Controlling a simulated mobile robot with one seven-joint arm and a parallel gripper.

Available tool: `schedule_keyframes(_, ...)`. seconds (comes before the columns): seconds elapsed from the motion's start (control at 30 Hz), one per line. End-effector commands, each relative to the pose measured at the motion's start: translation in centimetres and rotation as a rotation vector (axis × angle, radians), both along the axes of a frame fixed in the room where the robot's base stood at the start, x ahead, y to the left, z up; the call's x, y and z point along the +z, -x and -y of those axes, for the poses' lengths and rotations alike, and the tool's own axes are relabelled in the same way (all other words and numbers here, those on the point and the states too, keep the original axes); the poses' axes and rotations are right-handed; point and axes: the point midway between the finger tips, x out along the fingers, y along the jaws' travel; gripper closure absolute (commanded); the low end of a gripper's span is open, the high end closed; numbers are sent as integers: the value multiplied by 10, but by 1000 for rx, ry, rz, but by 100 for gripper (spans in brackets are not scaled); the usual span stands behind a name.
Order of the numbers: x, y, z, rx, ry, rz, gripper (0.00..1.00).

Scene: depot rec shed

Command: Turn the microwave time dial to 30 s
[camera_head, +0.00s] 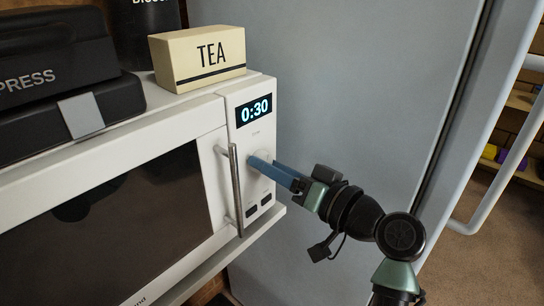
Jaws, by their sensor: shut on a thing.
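The white microwave (180,138) stands on a shelf at the left, its door closed. Its display (254,110) reads 0:30. The time dial (256,160) is on the control panel below the display and is mostly hidden behind my gripper's fingers. My gripper (256,161) reaches in from the right with its blue fingers at the panel, shut on the dial. The dial's pointer and markings cannot be made out. Dark buttons (258,206) sit below the dial.
A metal door handle (236,190) stands out just left of my fingertips. A grey fridge (345,75) with a white handle (500,165) stands close on the right.

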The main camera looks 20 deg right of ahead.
Motion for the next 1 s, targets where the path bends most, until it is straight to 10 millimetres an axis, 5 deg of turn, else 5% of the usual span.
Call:
schedule_keyframes(0.8, -1, 0, 1, -1, -118, -80, 100)
schedule_keyframes(0.83, -1, 0, 1, -1, -118, -80, 44)
schedule_keyframes(1.0, -1, 0, 1, -1, -117, -79, 20)
